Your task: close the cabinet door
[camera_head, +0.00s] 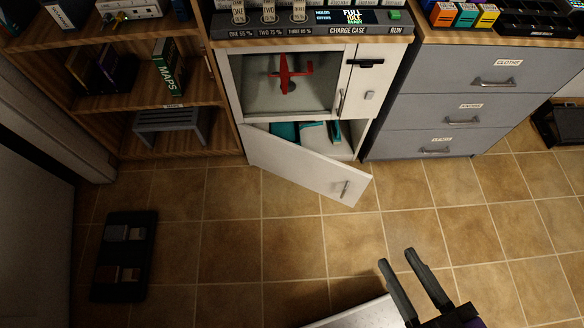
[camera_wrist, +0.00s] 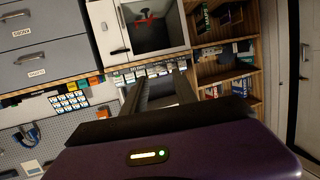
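The white lower cabinet door (camera_head: 300,168) stands open in the head view. It swings out over the floor from its left side, with a small metal handle (camera_head: 345,188) near its free right end. Behind it, the lower compartment of the white cabinet (camera_head: 357,107) shows teal and white items, partly hidden by the door. My gripper (camera_head: 399,257) is low and to the right of the door, clear of it. Its two dark fingers are apart with nothing between them. The wrist view also shows the fingers (camera_wrist: 157,85) spread, with the cabinet's upper part (camera_wrist: 190,50) beyond; the open door is not visible there.
A glass-fronted upper compartment holds a red model plane (camera_head: 287,75). Grey drawers (camera_head: 450,108) stand to the right and a wooden shelf (camera_head: 190,96) to the left. A dark tray (camera_head: 122,257) lies on the left floor. Tiled floor in front of the door is clear.

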